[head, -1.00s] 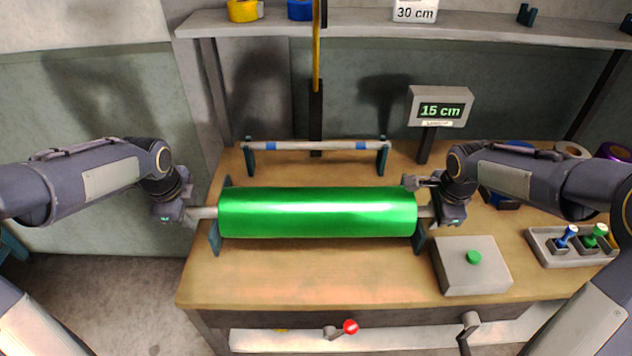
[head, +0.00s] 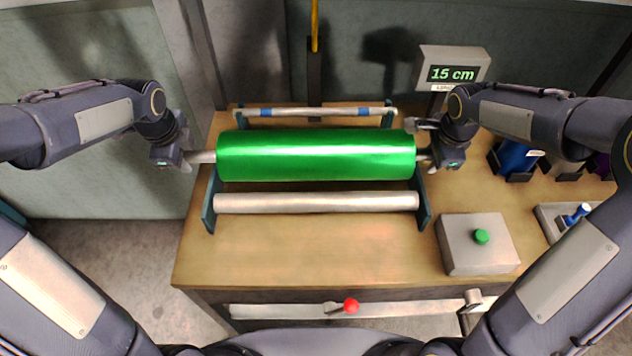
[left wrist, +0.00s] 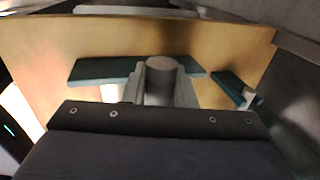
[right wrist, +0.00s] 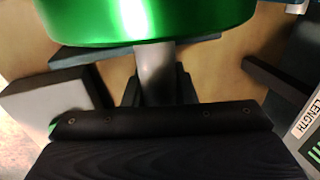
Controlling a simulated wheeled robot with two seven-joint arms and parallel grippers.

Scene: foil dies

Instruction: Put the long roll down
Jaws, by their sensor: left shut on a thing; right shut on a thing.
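The long roll (head: 315,155) is a shiny green cylinder with a grey shaft end at each side. It is held level above the bench between my two grippers. My left gripper (head: 188,159) is shut on its left shaft end, which also shows in the left wrist view (left wrist: 160,75). My right gripper (head: 432,156) is shut on the right shaft end, seen in the right wrist view (right wrist: 155,72) below the green foil. Beneath the roll, teal stands (head: 209,205) show at both sides, with a pale roller (head: 315,202) between them.
A thin bar with blue bands (head: 315,112) lies on teal posts behind. A display reading 15 cm (head: 452,74) stands back right. A grey box with a green button (head: 478,245) is front right. The bench front (head: 300,260) is clear. A blue roll (head: 515,158) sits right.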

